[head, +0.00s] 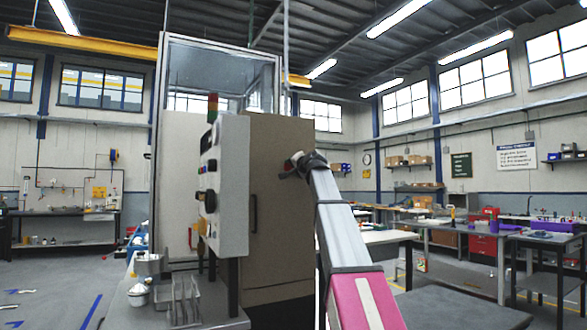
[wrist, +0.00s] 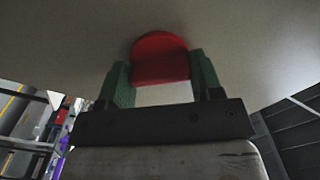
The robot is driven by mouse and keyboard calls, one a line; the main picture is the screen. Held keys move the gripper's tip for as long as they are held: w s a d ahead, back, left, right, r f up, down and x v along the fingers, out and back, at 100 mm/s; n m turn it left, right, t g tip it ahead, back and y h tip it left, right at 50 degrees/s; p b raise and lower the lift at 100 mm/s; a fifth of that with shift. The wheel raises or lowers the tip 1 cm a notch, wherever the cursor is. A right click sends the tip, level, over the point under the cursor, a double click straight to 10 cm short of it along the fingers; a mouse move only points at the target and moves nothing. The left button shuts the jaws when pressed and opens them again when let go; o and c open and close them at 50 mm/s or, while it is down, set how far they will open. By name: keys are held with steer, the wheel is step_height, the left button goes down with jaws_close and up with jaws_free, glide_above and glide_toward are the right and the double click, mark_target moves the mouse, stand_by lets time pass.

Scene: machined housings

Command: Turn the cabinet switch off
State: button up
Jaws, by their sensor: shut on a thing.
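The tan cabinet (head: 275,235) stands in the middle of the head view, with a vertical handle on its side. In the wrist view a red rounded switch (wrist: 160,58) sits on a plain pale surface. The green fingers of my gripper (wrist: 161,82) stand on both sides of it, shut on it. Whether the switch is turned on or off cannot be told. In the head view my gripper (head: 289,168) is at the cabinet's upper right side, partly hidden by my wrist; the switch cannot be made out there.
A white control panel (head: 226,185) with several knobs and a stack light stands left of my gripper. A wire rack (head: 184,302) and a metal pot (head: 147,266) stand on the low bench in front. Workbenches (head: 470,232) stand to the right.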

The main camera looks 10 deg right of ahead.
steer(key=n, duration=0.5)
steer(key=shift+n, duration=0.4)
steer(key=n, duration=0.4)
steer(key=shift+n, duration=0.3)
steer(key=o, duration=0.9)
steer(key=v, duration=1.1)
steer(key=shift+w, duration=0.1)
